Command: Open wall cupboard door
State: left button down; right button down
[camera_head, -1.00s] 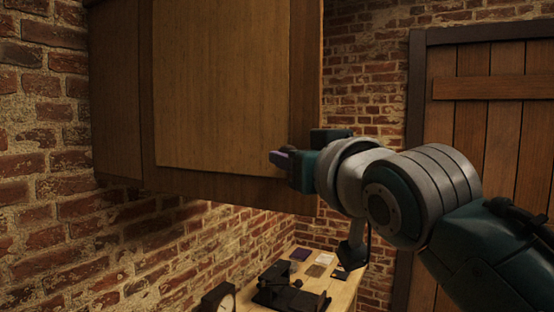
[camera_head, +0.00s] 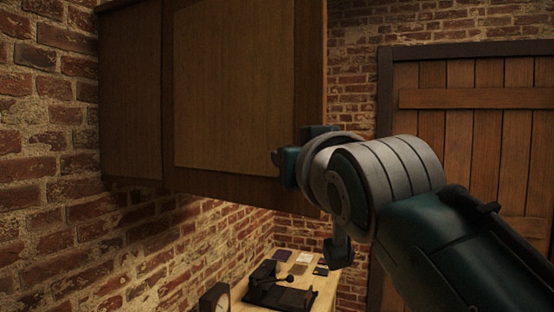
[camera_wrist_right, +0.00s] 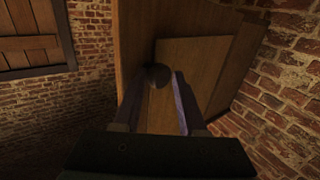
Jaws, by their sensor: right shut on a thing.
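The wooden wall cupboard (camera_head: 132,100) hangs on the brick wall, with a paler door panel (camera_head: 232,90) on its front. The door looks closed in the head view. My right gripper (camera_head: 278,160) is at the lower right of the door, its fingers mostly hidden by its own body. In the right wrist view its two fingers (camera_wrist_right: 158,100) are shut on a dark round knob (camera_wrist_right: 158,75) in front of the wooden door (camera_wrist_right: 195,68). My left gripper is in neither view.
A wooden bench (camera_head: 325,292) stands below the cupboard. It carries a clock (camera_head: 216,299), a black device (camera_head: 280,290) and several small flat cards. A plank door (camera_head: 480,150) is at the right. The air below the cupboard is free.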

jog(key=shift+s+a+y, duration=0.15)
jog(key=shift+a+y, duration=0.05)
jog(key=shift+a, duration=0.4)
jog(key=shift+s+a+y, duration=0.1)
jog(key=shift+a+y, duration=0.1)
jog(key=shift+a, duration=0.4)
jog(key=shift+c, duration=2.4)
grip_release()
jog(key=shift+w+a, duration=0.1)
jog(key=shift+a, duration=0.1)
pick_arm(q)
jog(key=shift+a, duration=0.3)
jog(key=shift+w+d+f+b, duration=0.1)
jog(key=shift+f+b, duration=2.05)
jog(key=shift+b, duration=0.1)
pick_arm(e)
jog(key=v, duration=1)
jog(key=shift+d, duration=0.4)
jog(key=shift+w+r, duration=0.1)
jog(key=shift+w, duration=0.05)
